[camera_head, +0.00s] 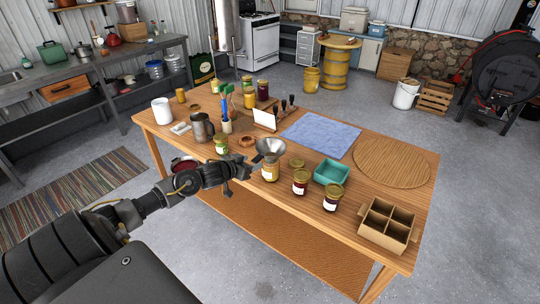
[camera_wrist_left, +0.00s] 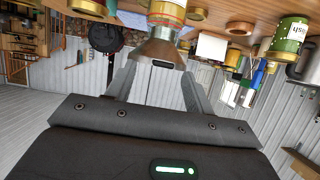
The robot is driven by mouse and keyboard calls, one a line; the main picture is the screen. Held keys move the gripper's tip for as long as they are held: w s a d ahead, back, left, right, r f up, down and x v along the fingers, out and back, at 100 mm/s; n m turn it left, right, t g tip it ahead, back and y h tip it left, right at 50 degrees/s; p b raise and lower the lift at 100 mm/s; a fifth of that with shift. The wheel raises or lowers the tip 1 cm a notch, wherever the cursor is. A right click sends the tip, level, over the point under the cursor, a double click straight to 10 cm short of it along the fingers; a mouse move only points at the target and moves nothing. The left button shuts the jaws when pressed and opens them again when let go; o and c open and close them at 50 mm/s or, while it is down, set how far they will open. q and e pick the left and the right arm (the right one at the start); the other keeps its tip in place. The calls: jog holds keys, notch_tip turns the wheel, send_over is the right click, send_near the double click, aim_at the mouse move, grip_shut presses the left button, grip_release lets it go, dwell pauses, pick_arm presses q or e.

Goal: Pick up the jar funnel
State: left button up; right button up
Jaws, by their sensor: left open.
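The jar funnel (camera_head: 270,147), a grey metal cone, sits wide end up on a jar with a yellowish filling (camera_head: 270,171) near the table's front edge. My left gripper (camera_head: 243,169) is open and empty, just left of the funnel and jar. In the left wrist view, which is upside down, the funnel (camera_wrist_left: 160,48) shows ahead between the two open fingers (camera_wrist_left: 159,75). I cannot tell whether a finger touches it. My right gripper is not in view.
Dark jam jars (camera_head: 301,182), a teal tray (camera_head: 331,173) and a divided cardboard box (camera_head: 388,224) stand right of the funnel. A metal mug (camera_head: 202,127) and a green-labelled jar (camera_head: 221,145) stand to its left. The blue cloth (camera_head: 318,135) behind is clear.

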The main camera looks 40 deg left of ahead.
aim_at(257, 158)
pick_arm(q)
jog(key=shift+w+f, duration=0.1)
jog(key=shift+w, duration=0.2)
jog(key=shift+w+a+p, duration=0.15)
jog(key=shift+w+p, duration=0.2)
jog(key=p+x, duration=0.1)
jog(key=x, duration=0.2)
jog(key=shift+w, duration=0.3)
jog(key=shift+w+f, duration=0.25)
jog(key=shift+w, duration=0.15)
jog(key=shift+c, duration=0.7)
jog(key=c, duration=1)
